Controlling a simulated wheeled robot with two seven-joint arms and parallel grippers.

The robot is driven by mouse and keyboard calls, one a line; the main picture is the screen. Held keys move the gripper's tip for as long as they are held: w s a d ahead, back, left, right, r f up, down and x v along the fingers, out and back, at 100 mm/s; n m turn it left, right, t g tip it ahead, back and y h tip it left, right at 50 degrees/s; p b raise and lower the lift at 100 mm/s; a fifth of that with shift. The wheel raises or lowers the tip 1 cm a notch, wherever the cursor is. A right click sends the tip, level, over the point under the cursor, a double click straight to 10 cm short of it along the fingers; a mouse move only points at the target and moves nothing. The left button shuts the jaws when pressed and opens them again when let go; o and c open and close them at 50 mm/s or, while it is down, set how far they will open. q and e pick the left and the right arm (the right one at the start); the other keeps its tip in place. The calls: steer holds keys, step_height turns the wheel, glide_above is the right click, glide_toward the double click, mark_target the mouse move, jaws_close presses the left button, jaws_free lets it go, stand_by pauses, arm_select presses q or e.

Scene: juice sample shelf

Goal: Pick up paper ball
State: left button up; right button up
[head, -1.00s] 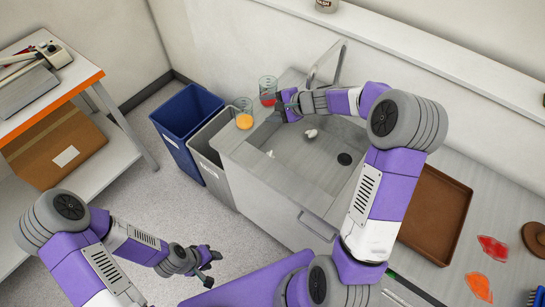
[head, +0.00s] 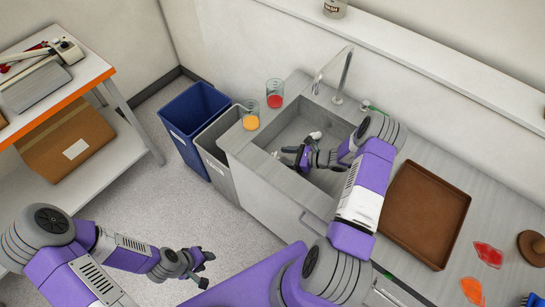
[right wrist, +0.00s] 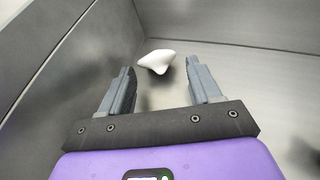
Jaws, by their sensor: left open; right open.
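A white crumpled lump that looks like a paper ball (head: 315,135) lies in the sink, just behind my right gripper (head: 286,157). A smaller white piece (head: 275,154) shows near the sink's left side, close to the fingertips. In the right wrist view a white lump (right wrist: 156,61) lies on the sink floor, ahead of and between the fingertips of my right gripper (right wrist: 160,80); I cannot tell which of the two pieces it is. My right gripper is open and empty, low inside the sink. My left gripper (head: 205,268) is open and empty over the floor.
The sink (head: 262,133) has walls close around my right gripper, with a faucet (head: 342,75) behind. Beakers of orange (head: 251,122) and red (head: 275,101) juice stand on its left rim. A brown tray (head: 425,213) lies right. Blue (head: 180,125) and grey (head: 215,165) bins stand left.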

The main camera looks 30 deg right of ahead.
mark_target(278, 156)
steer(key=x, duration=0.4)
steer(key=shift+w+a, duration=0.15)
steer(key=shift+a, duration=0.2)
steer(key=shift+r, duration=0.1)
steer(key=c, duration=0.7)
